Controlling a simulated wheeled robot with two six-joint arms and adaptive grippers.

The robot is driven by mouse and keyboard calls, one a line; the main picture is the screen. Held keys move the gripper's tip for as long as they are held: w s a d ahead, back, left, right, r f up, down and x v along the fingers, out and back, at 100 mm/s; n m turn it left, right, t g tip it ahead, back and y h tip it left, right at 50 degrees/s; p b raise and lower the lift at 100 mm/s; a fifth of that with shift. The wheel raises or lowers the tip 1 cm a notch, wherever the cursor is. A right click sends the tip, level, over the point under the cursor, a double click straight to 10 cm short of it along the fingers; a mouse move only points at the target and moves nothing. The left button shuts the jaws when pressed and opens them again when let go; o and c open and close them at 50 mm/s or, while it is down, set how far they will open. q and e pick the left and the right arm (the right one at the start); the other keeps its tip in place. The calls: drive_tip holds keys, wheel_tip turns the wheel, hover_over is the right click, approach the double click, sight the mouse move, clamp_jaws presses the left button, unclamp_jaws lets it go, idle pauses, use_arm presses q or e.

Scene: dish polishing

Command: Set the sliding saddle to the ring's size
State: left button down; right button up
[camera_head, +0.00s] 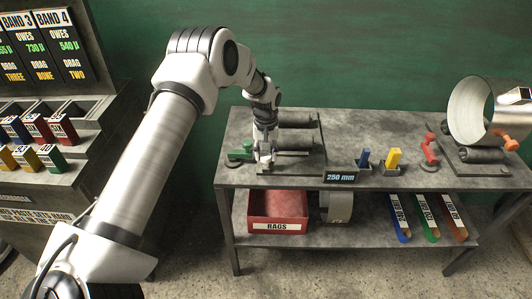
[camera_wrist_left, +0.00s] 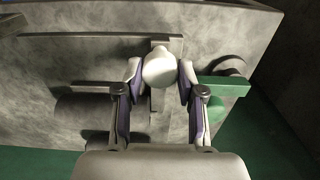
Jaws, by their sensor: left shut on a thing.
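My left gripper (camera_head: 265,158) is at the left end of the bench, low over a plate with two dark rollers. In the left wrist view its two fingers (camera_wrist_left: 160,82) are closed around a pale rounded knob (camera_wrist_left: 160,67). The knob sits over a grey bar on the plate, which seems to be the sliding saddle (camera_wrist_left: 167,43); the gripper hides part of it. A small display (camera_head: 341,177) at the plate's front reads 250 mm. The large metal ring (camera_head: 468,108) stands on dark rollers at the bench's right end. My right gripper is not in view.
A green lever (camera_head: 241,150) is close beside my left gripper; it also shows in the wrist view (camera_wrist_left: 222,86). Blue (camera_head: 364,158), yellow (camera_head: 393,158) and red (camera_head: 430,150) pieces stand along the bench. A red RAGS bin (camera_head: 278,211) is on the lower shelf.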

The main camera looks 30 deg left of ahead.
use_arm(q)
drive_tip(key=shift+w+a+f, duration=0.25)
drive_tip(key=shift+w+a, duration=0.05)
drive_tip(key=shift+w, duration=0.1)
drive_tip(key=shift+s+d+r, duration=0.2)
drive_tip(key=shift+s+d, duration=0.05)
drive_tip(key=shift+s, duration=0.15)
drive_tip(key=c, duration=0.7)
unclamp_jaws()
drive_tip(key=shift+d+r, duration=0.15)
drive_tip(key=shift+w+a+f, duration=0.15)
drive_tip(key=shift+a+f, duration=0.05)
drive_tip(key=shift+f, duration=0.05)
wheel_tip(320, 180, up, 12)
